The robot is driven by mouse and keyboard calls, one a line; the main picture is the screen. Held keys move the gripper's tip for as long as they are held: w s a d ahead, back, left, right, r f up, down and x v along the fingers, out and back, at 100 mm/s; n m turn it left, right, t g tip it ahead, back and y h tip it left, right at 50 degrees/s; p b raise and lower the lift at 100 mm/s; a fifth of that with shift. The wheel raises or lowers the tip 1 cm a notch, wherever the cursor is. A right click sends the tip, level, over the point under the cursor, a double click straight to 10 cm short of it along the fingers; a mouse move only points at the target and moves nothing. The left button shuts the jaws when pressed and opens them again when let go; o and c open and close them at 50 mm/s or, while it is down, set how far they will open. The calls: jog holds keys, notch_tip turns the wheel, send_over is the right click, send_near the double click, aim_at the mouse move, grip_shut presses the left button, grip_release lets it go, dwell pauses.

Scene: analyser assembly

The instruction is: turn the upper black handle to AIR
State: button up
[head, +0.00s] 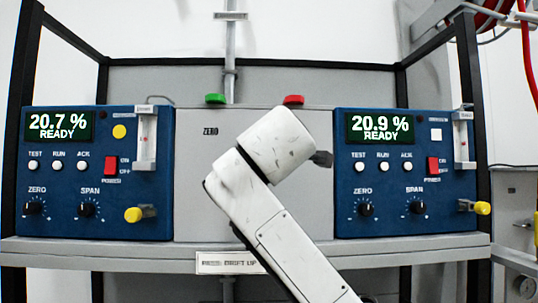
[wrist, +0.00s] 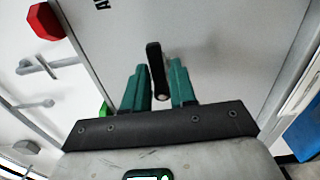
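In the wrist view a black handle (wrist: 155,62) stands out from a pale grey panel (wrist: 225,45). My gripper (wrist: 160,82) has two teal fingers, one on each side of the handle. They look slightly apart from it, so the gripper seems open around it; contact is hard to judge. Part of a black label (wrist: 102,4), cut off by the frame edge, shows above and left of the handle. In the head view my white arm covers the middle of the grey panel (head: 192,185) and hides the handle and the fingers.
Blue analysers stand left (head: 60,180) and right (head: 430,170) of the panel, reading 20.7 % and 20.9 %, both READY. Yellow-tipped knobs (head: 133,214) jut forward. A green knob (head: 215,99) and a red knob (head: 293,100) sit at the panel's top. A shelf edge (head: 120,250) runs below.

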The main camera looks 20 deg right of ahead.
jog(key=shift+o, duration=1.4)
jog(key=shift+s, duration=0.1)
jog(key=b+v, duration=0.4)
jog(key=v, duration=0.6)
jog(key=shift+s, duration=0.3)
